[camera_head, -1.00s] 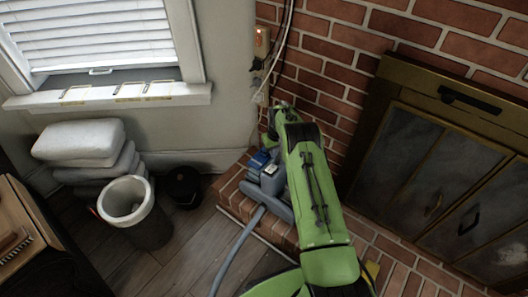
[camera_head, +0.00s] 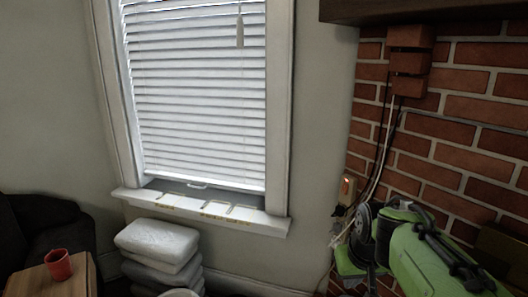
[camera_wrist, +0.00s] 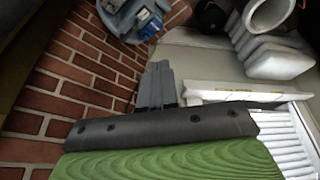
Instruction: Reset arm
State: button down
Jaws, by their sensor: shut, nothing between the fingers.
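In the wrist view, my gripper (camera_wrist: 158,86) shows as two grey fingers closed side by side, with nothing between them. Behind them are the red brick wall or hearth surface (camera_wrist: 70,85) and the pale wall. In the head view, my green arm is at the lower right, in front of the brick wall (camera_head: 460,140). I cannot make out the fingertips there.
A window with white blinds (camera_head: 195,95) has a white sill (camera_head: 205,212). Stacked white cushions (camera_head: 158,242) stand below it. A red cup (camera_head: 58,264) sits on a wooden table (camera_head: 50,284) at lower left.

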jog(key=s+a+t, duration=0.2)
jog(key=s+a, duration=0.1)
jog(key=s, duration=2)
notch_tip(320, 180, up, 15)
jog(key=p, duration=1.4)
jog(key=shift+p, duration=0.35)
jog(key=shift+w, duration=0.1)
